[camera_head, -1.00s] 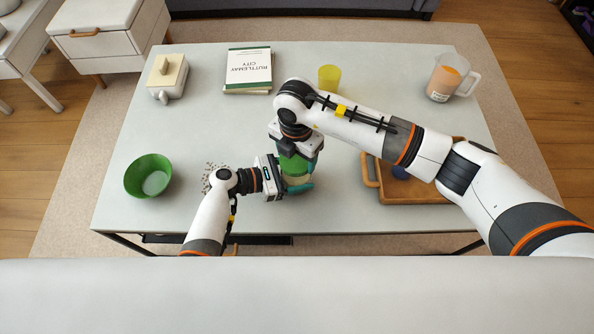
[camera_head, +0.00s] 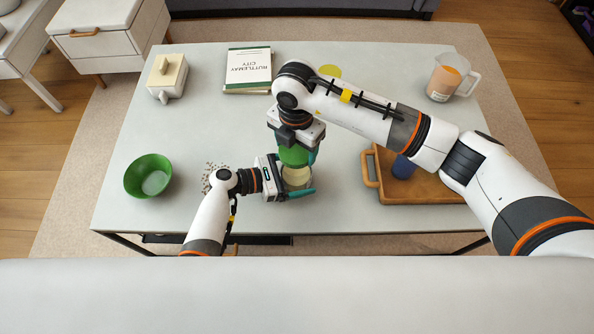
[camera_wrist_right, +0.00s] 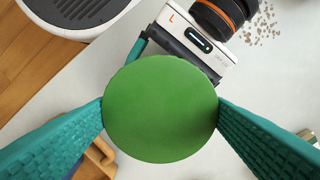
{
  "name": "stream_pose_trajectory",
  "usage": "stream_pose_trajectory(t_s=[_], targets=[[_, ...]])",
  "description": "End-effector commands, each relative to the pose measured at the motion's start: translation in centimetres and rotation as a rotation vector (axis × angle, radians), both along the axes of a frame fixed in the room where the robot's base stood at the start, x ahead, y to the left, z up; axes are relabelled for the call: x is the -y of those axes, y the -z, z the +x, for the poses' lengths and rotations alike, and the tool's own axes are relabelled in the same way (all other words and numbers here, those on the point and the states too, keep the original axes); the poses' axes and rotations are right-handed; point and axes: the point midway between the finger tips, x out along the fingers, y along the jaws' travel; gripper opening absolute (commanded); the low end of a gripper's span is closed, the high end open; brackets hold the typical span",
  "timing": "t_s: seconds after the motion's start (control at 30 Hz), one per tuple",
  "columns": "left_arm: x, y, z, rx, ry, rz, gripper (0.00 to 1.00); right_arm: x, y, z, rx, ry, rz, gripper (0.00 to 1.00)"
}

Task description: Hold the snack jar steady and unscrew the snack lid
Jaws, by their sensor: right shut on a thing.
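The snack jar (camera_head: 296,177) stands near the front middle of the table, and its pale round top shows in the head view. My left gripper (camera_head: 298,180) is shut around the jar from the left. The green snack lid (camera_head: 294,156) is held just above and slightly behind the jar, apart from it as far as I can see. My right gripper (camera_head: 296,151) points down and is shut on the lid's sides. In the right wrist view the lid (camera_wrist_right: 160,108) sits between the two teal fingers and hides the jar below.
A green bowl (camera_head: 148,176) and scattered small bits (camera_head: 210,172) lie to the left. A wooden tray (camera_head: 420,190) with a blue item (camera_head: 403,168) stands right. A book (camera_head: 248,68), yellow cup (camera_head: 330,71), pitcher (camera_head: 447,78) and butter dish (camera_head: 167,78) are farther back.

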Motion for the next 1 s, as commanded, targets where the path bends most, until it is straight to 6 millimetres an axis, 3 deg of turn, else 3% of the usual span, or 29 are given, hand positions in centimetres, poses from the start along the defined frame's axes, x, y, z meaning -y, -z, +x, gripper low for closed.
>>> stream_pose_trajectory(t_s=[0.37, 0.8, 1.0], targets=[[-0.6, -0.2, -0.1, 0.001, -0.001, -0.001, 0.96, 0.0, 0.0, 0.0, 0.000, 0.000, 0.000, 0.39], [-8.5, -2.2, -2.6, 0.002, -0.001, 0.003, 0.96, 0.0, 0.0, 0.0, 0.000, 0.000, 0.000, 0.39], [-10.7, -2.8, -3.3, 0.000, -0.001, 0.000, 0.96, 0.0, 0.0, 0.0, 0.000, 0.000, 0.000, 0.39]])
